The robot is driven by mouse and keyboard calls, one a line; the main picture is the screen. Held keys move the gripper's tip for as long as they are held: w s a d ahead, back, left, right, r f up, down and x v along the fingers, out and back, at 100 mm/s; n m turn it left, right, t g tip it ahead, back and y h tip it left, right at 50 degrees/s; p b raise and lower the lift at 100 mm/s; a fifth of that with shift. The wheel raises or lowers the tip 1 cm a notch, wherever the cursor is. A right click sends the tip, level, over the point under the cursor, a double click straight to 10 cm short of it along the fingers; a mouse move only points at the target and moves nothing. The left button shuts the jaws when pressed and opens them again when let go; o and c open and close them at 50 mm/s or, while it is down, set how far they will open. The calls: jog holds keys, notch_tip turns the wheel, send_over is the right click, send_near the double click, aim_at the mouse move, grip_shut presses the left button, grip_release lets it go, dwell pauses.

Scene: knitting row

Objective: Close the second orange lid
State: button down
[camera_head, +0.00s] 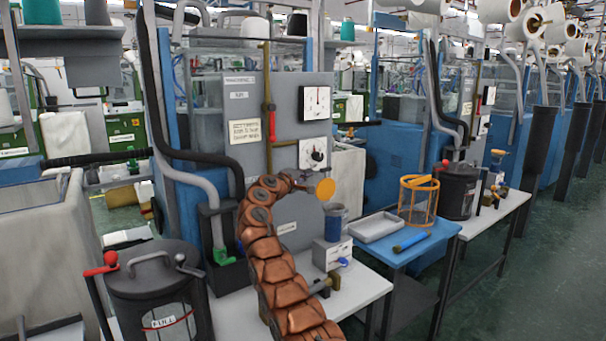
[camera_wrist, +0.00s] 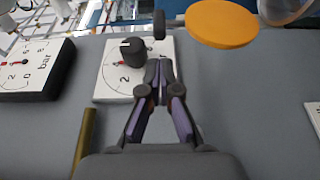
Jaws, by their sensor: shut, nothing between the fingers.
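An orange round lid (camera_head: 325,188) stands raised above a clear jar with blue-grey contents (camera_head: 335,224) on the white bench. The lid also shows in the wrist view (camera_wrist: 222,23) as a flat orange disc at the top, beside part of a clear round vessel (camera_wrist: 285,8). My gripper (camera_wrist: 161,68) is shut and empty, with its fingertips to the lower left of the lid and apart from it in the picture. In the head view, my copper segmented arm curls up, and its end is close to the lid's left side. A small orange piece (camera_head: 498,154) shows farther down the row; I cannot tell whether it is a lid.
A grey panel carries a knob dial (camera_head: 313,154) and a pressure gauge (camera_head: 316,103). A blue table (camera_head: 385,262) holds a grey tray (camera_head: 377,227) and an orange cage (camera_head: 417,201). A dark lidded pot (camera_head: 155,290) stands front left. The right aisle floor is clear.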

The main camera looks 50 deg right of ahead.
aim_at(326, 184)
jog(key=shift+w+d+p, duration=0.15)
jog(key=shift+d+p, duration=1.4)
jog(key=shift+d, duration=0.75)
jog(key=shift+f+b, duration=0.1)
jog(key=shift+b, duration=0.4)
